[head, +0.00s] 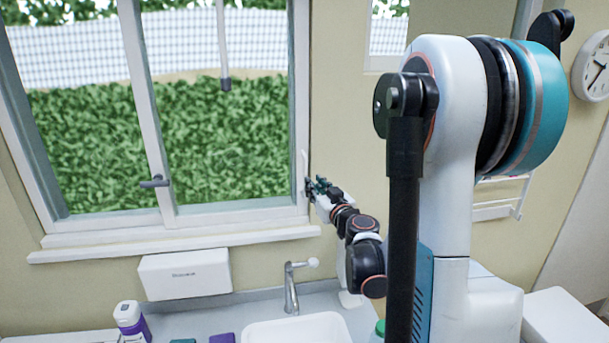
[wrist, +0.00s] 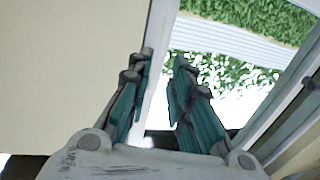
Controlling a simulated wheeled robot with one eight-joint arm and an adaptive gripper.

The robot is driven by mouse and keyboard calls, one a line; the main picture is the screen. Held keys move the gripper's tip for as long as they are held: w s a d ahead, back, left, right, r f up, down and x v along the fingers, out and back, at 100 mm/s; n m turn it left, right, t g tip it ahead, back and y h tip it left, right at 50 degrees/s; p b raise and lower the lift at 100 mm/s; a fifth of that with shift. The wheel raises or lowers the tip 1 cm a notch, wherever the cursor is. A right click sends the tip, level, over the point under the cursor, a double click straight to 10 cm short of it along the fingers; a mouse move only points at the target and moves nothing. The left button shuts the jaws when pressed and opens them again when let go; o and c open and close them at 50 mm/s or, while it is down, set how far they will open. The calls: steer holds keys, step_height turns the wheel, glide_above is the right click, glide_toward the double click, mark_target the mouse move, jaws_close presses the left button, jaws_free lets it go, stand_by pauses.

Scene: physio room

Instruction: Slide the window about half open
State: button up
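The window (head: 147,110) has a white frame and two tall panes, with a hedge and a white fence outside. It looks shut in the head view. A dark handle (head: 155,182) sits on the middle upright. A slim white upright grip (head: 305,165) is at the right edge of the right pane. My gripper (head: 312,188) is at that right edge, beside the grip's lower part. In the wrist view, my gripper's teal fingers (wrist: 164,57) are apart, with a white upright bar (wrist: 158,75) showing between them. I cannot tell whether either finger touches it.
A white sill (head: 180,243) runs below the window. Under it are a white dispenser (head: 185,273), a tap (head: 291,287), a sink (head: 298,330) and a purple-and-white bottle (head: 131,322). A clock (head: 594,68) is at right.

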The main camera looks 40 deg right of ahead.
mark_target(305, 175)
steer(key=p+x, duration=0.1)
steer(key=x, duration=0.6)
steer(key=shift+w, duration=0.4)
jaws_close()
